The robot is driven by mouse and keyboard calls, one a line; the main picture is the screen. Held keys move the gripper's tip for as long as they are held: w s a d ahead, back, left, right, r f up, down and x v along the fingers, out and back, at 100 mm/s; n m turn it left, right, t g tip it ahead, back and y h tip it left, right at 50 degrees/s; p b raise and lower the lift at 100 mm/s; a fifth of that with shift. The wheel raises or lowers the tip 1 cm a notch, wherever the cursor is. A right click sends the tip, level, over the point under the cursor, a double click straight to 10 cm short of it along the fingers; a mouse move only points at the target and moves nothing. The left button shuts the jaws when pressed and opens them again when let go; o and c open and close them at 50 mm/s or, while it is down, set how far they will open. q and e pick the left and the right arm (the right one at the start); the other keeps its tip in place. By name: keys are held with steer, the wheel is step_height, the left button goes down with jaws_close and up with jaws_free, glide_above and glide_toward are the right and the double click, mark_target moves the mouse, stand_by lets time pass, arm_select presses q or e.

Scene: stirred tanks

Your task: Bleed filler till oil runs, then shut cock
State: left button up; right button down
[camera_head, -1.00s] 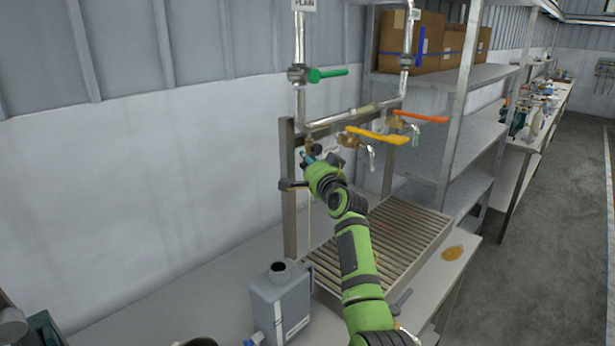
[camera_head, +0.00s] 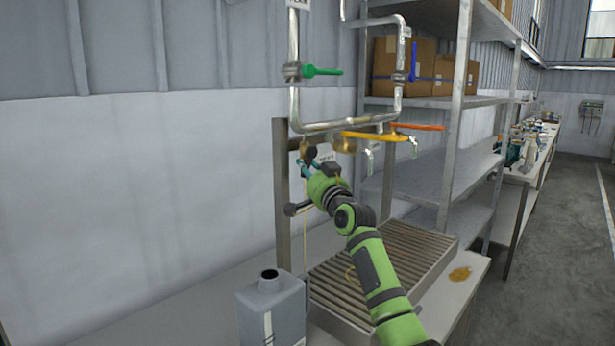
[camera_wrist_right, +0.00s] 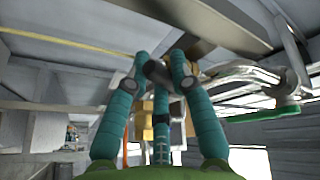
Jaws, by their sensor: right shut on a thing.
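My right gripper (camera_head: 308,168) is at the lower left end of the pipe frame. Its teal fingers are shut on a small black knob (camera_wrist_right: 158,73), also in the right wrist view; the fingers hide part of it. A brass fitting (camera_head: 305,148) sits just above the fingers. A thin yellow line (camera_head: 306,235) hangs straight down below the gripper; I cannot tell whether it is running oil or a thin tube. The slatted drip tray (camera_head: 400,250) is below, with a faint yellow loop on its slats. My left gripper is not in view.
A green lever (camera_head: 322,71), a yellow lever (camera_head: 376,136), an orange lever (camera_head: 418,127) and a blue lever (camera_head: 413,62) sit on the pipes. A grey canister (camera_head: 272,315) stands in front, left of the tray. An amber puddle (camera_head: 460,274) lies on the bench. Shelves stand at right.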

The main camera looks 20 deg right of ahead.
steer(key=c, duration=1)
jaws_free()
steer(key=shift+c, duration=0.2)
steer(key=v, duration=1.2)
